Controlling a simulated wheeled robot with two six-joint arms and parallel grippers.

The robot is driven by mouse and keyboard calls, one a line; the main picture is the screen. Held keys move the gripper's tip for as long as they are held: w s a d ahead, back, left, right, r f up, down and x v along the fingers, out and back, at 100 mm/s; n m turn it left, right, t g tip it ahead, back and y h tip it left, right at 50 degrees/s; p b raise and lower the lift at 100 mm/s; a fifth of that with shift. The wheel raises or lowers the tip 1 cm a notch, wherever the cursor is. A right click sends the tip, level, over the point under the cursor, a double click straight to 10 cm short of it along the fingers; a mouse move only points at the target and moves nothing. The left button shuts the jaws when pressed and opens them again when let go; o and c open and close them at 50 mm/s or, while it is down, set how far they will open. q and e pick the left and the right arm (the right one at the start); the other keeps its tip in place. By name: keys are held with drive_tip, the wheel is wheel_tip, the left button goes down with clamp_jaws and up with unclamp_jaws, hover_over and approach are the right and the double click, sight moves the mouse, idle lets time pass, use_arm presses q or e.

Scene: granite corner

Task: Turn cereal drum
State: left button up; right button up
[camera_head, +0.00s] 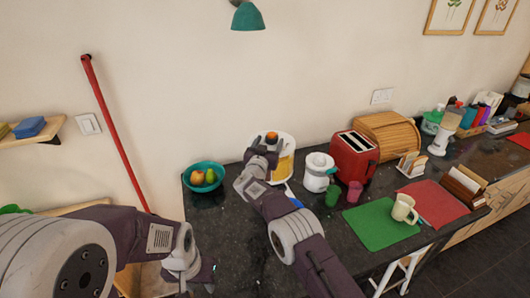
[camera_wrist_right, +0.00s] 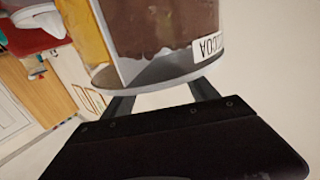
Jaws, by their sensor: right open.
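The cereal drum (camera_head: 286,166) stands at the back of the dark counter against the wall, pale with a yellow section showing. My right arm and gripper hide part of it. In the right wrist view the drum (camera_wrist_right: 165,35) fills the top, with brown and yellow sections and a partly cut-off label ending in "COA". My right gripper (camera_head: 264,149) is at the drum's front left. Its open fingers (camera_wrist_right: 162,98) reach towards the drum's lower rim; contact cannot be told. My left gripper (camera_head: 200,275) is low at the counter's left end, its fingers not clear.
A teal fruit bowl (camera_head: 205,177) stands left of the drum. A white lidded jar (camera_head: 318,173), green and pink cups and a red toaster (camera_head: 354,155) stand to the right. The front left counter is clear.

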drive_tip(key=shift+s+a, duration=0.1)
drive_tip(key=shift+s, duration=0.35)
drive_tip(key=shift+b+v, duration=0.5)
drive_tip(key=shift+v, duration=0.55)
use_arm(q)
wheel_tip(320, 180, down, 10)
drive_tip(key=b, duration=0.8)
drive_tip(key=shift+r, duration=0.2)
drive_tip(key=shift+f+b, duration=0.35)
drive_tip(key=shift+b, duration=0.2)
use_arm(e)
drive_tip(key=v, duration=0.4)
drive_tip(key=shift+s, duration=0.4)
